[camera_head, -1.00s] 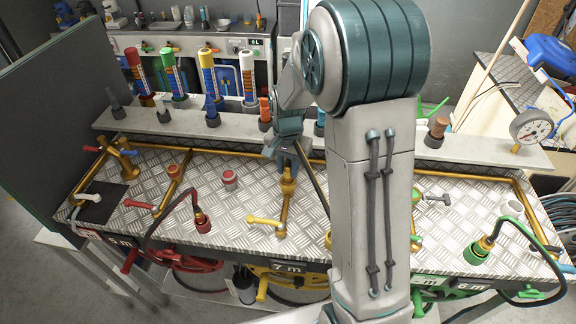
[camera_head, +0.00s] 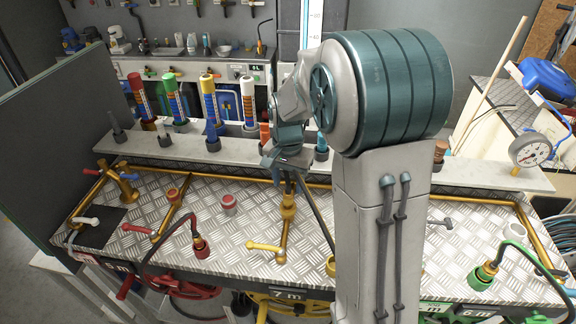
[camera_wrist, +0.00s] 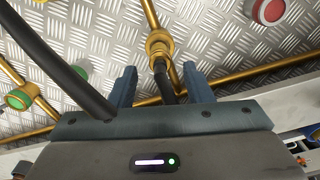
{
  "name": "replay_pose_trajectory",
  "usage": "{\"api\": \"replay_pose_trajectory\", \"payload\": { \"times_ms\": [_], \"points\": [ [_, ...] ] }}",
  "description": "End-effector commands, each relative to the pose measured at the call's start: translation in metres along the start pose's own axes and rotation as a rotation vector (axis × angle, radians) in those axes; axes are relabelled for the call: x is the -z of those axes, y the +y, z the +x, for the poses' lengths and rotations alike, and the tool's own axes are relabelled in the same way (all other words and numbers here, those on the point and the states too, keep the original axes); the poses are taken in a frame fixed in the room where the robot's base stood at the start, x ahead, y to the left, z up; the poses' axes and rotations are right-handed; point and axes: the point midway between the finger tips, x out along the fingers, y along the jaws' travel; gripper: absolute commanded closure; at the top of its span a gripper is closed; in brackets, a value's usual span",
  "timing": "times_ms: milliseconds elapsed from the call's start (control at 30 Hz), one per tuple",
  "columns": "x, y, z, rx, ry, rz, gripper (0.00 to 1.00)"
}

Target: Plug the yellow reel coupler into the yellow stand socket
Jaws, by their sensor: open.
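The yellow stand socket sits on a brass pipe beside a yellow lever (camera_head: 265,246). The yellow reel coupler (camera_head: 288,205) stands upright there and appears seated in the socket; the exact joint is too small to tell. In the wrist view the coupler (camera_wrist: 159,43) has a short black hose end rising from it, between and beyond my fingertips. My gripper (camera_head: 291,183) is open, above the coupler and apart from its brass body. The black hose (camera_wrist: 62,62) crosses the left of the wrist view, and its middle is hidden behind my gripper.
A red coupler with its hose (camera_head: 200,246) stands to the left, near a red-capped fitting (camera_head: 228,204). A green coupler (camera_head: 482,276) is at right. A grey shelf (camera_head: 180,152) with colored cylinders runs behind. My arm hides part of the bench.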

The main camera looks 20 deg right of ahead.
Motion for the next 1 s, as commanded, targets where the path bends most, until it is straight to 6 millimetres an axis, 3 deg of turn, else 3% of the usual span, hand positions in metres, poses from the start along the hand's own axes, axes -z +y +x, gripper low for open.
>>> {"api": "replay_pose_trajectory", "payload": {
  "times_ms": [200, 567, 800, 1000],
  "points": [
    [0.000, 0.000, -0.045, 0.002, 0.004, 0.000, 0.54],
    [-0.010, 0.008, -0.079, 0.013, 0.015, -0.036, 0.54],
    [-0.059, 0.046, -0.101, 0.065, 0.098, -0.231, 0.54],
    [-0.107, 0.082, -0.104, 0.094, 0.188, -0.422, 0.54]
  ]
}}
